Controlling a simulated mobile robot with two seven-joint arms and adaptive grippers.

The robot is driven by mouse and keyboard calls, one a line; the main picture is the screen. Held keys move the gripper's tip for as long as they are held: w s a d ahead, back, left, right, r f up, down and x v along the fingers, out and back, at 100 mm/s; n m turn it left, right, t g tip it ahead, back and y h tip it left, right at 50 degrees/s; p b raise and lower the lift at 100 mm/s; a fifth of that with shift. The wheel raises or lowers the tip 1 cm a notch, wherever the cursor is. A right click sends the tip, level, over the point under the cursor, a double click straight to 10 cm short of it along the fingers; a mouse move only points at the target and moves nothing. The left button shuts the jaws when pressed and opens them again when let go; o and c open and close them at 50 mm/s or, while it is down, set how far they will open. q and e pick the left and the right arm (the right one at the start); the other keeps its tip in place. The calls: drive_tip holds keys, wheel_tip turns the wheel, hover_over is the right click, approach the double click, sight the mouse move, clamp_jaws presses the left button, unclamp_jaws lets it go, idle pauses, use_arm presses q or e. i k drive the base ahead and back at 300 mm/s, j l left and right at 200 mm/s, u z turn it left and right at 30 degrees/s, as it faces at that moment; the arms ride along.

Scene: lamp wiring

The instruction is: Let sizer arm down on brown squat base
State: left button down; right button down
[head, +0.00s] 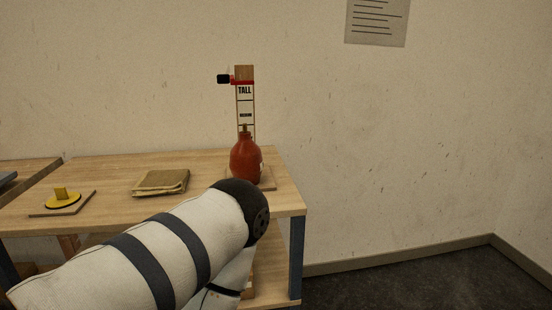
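The sizer (245,108) is an upright wooden post marked "TALL", standing at the right end of the workbench. Its red arm (242,82) with a black knob (223,79) is at the top of the scale, well above the lamp base. A rounded, narrow-necked reddish-brown lamp base (245,160) stands upright in front of the post on a small board. The arm and the base's top are apart. Neither of my grippers is in view. A white, dark-banded arm link of mine crosses the lower left and covers the bench's front edge.
A yellow round piece with an upright block (62,198) sits on a small board at the left. The wooden bench top (110,172) is clear between them. A printed sheet (377,21) hangs on the wall. Open floor lies to the right.

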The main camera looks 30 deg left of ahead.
sight(222, 78)
drive_tip(key=j+u, duration=0.4)
drive_tip(key=j, duration=0.2)
drive_tip(key=i+j+u, duration=0.1)
drive_tip(key=j+u, duration=0.3)
drive_tip(key=j, duration=0.25)
